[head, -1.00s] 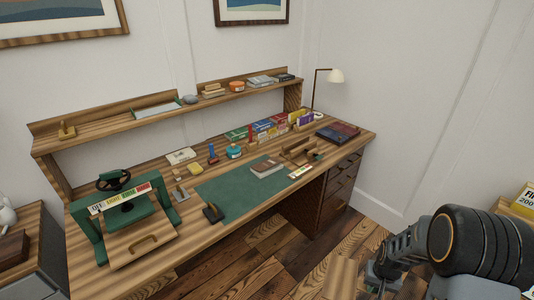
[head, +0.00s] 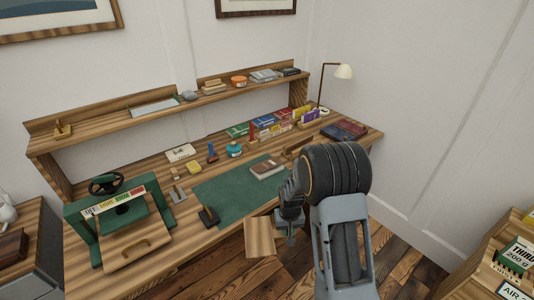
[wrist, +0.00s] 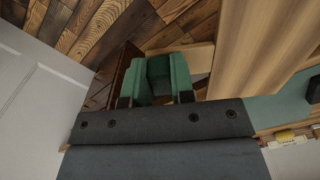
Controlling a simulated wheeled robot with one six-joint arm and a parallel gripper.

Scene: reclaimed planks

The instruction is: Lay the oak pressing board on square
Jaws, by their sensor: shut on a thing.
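The oak pressing board (head: 259,238) is a pale flat wooden piece held just off the desk's front edge, over the floor. My gripper (head: 284,228) is shut on it at its right side. In the wrist view the green-padded fingers of my gripper (wrist: 157,78) show beside the large pale board (wrist: 262,45); the exact grip spot is partly hidden. A brown book (head: 267,169) lies flat on the green mat (head: 225,196), beyond the board and apart from it. A green press (head: 120,212) with a black handwheel stands at the desk's left.
The desk (head: 180,236) carries small tools, a yellow block (head: 194,167), a blue-green jar (head: 234,150) and a row of coloured boxes (head: 268,124). A dark-based tool (head: 208,215) stands at the mat's front left. My arm hides the desk's right front. The mat's middle is clear.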

